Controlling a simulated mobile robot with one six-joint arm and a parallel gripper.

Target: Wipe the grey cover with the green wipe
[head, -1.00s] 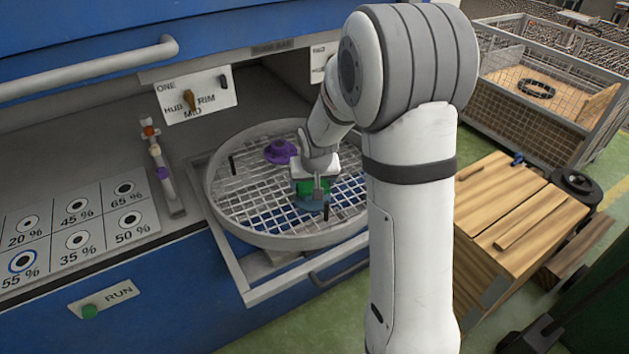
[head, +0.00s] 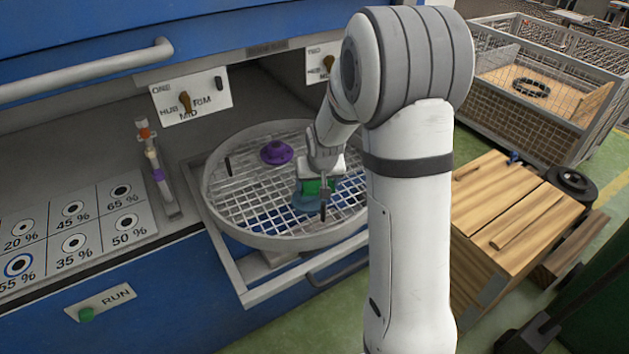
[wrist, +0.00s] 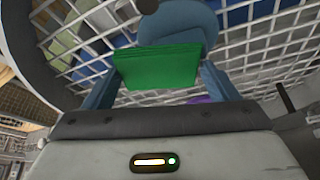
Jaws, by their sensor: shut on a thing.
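My gripper (head: 319,184) is shut on the green wipe (wrist: 158,67), a folded block between its two bluish fingers. In the head view the green wipe (head: 316,188) is right at a blue-grey rounded piece (head: 304,201) on the round mesh turntable. This piece looks like the grey cover; its top is partly hidden by the wipe and my gripper. In the wrist view the cover (wrist: 180,20) lies just beyond the wipe. I cannot tell whether they touch.
The turntable's raised rim (head: 216,222) surrounds the mesh. A purple hub-shaped piece (head: 277,153) and a dark upright pin (head: 228,167) stand on it. A wooden crate (head: 515,215) is at right, a control panel (head: 75,228) at left.

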